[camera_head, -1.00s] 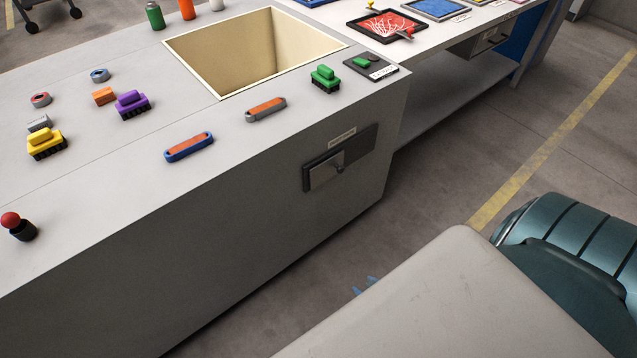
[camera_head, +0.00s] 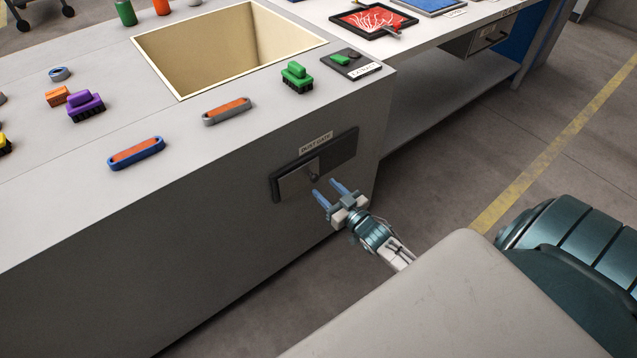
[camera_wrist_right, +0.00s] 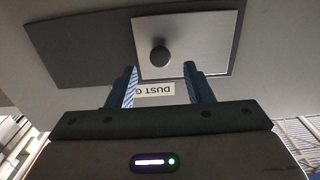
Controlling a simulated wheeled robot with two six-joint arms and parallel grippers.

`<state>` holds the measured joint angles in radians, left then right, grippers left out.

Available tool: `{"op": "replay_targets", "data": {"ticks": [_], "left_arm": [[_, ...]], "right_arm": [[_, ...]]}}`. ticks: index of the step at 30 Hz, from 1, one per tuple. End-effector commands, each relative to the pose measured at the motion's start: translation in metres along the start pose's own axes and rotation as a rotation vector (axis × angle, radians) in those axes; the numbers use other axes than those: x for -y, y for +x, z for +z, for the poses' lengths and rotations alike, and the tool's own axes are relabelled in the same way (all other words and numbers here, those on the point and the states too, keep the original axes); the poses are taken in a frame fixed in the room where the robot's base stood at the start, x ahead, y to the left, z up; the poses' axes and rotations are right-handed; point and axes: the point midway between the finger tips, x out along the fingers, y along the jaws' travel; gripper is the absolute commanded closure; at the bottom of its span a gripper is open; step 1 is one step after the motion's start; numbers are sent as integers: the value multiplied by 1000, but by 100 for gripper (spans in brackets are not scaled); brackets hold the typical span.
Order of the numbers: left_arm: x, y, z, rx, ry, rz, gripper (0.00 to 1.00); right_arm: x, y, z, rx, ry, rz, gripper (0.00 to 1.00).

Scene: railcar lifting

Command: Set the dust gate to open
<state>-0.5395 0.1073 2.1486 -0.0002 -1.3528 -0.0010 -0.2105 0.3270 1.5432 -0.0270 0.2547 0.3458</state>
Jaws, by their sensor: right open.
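The dust gate (camera_head: 298,181) is a grey sliding plate with a dark round knob (camera_head: 314,177) on a dark rail (camera_head: 343,148), set in the front face of the bench. The plate covers the left part of the rail in the head view. A label (camera_head: 317,142) sits above the rail. In the right wrist view the plate (camera_wrist_right: 205,30) and knob (camera_wrist_right: 160,56) show close by, with the label (camera_wrist_right: 155,89) partly hidden. My right gripper (camera_head: 328,191) is open and empty, its fingers pointing at the plate just short of the knob. My left gripper is out of view.
A second table with a drawer (camera_head: 490,36) stands behind. The floor (camera_head: 440,180) to the right is clear.

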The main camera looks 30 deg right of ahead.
Motion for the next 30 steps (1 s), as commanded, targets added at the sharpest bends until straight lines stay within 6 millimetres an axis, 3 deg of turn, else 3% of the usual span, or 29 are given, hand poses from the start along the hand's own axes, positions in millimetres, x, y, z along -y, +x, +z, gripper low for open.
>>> {"op": "replay_targets", "data": {"ticks": [3, 8, 20, 27, 30], "left_arm": [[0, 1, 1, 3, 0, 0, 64], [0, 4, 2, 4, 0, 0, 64], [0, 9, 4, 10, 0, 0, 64], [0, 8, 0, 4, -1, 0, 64], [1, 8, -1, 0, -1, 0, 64]], "right_arm": [[0, 22, 0, 1, -1, 1, 53], [0, 39, 0, 1, 0, 1, 53], [0, 46, 1, 3, 0, 0, 53], [0, 46, 1, 3, 0, 0, 100], [0, 46, 1, 3, 0, 0, 100]]}}
